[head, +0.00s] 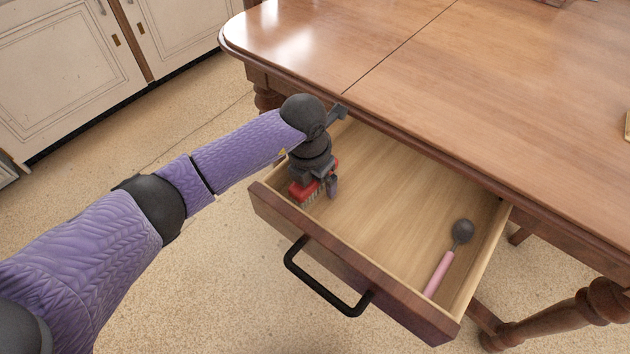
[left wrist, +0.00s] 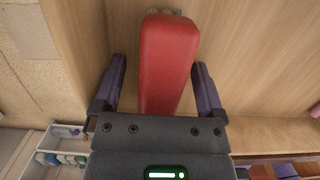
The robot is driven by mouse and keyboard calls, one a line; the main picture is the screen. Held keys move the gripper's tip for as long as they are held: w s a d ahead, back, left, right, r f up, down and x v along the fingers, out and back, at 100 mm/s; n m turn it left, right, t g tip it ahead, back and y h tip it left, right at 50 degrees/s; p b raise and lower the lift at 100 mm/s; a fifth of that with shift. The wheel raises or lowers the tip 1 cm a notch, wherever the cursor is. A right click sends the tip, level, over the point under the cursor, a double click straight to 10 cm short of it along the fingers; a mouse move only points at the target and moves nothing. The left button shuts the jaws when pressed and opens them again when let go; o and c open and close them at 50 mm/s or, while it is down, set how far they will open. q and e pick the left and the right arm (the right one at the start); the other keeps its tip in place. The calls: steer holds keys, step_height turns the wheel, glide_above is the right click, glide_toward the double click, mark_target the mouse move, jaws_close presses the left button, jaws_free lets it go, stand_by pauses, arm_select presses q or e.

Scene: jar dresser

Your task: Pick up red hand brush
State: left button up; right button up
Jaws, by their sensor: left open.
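The red hand brush (head: 301,192) lies in the left front corner of the open drawer (head: 390,190), partly hidden by my left gripper in the head view. Its red back (left wrist: 167,62) fills the middle of the left wrist view, with a few bristles at the top edge. My left gripper (head: 318,186) points down into the drawer over the brush. In the left wrist view its two fingers (left wrist: 159,85) are open, one on each side of the brush, with a gap visible at both sides. My right gripper is not in view.
A spoon with a pink handle (head: 439,270) and dark bowl lies at the drawer's right side. The drawer has a black handle (head: 322,288) at the front. The wooden table top (head: 480,80) overhangs behind. The drawer's middle is clear. White cabinets (head: 65,65) stand at the far left.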

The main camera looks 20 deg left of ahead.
arm_select(q)
steer(key=shift+r, duration=0.1)
jaws_close()
step_height(320, 180, up, 10)
steer(key=p, duration=0.5)
steer(key=shift+r, duration=0.1)
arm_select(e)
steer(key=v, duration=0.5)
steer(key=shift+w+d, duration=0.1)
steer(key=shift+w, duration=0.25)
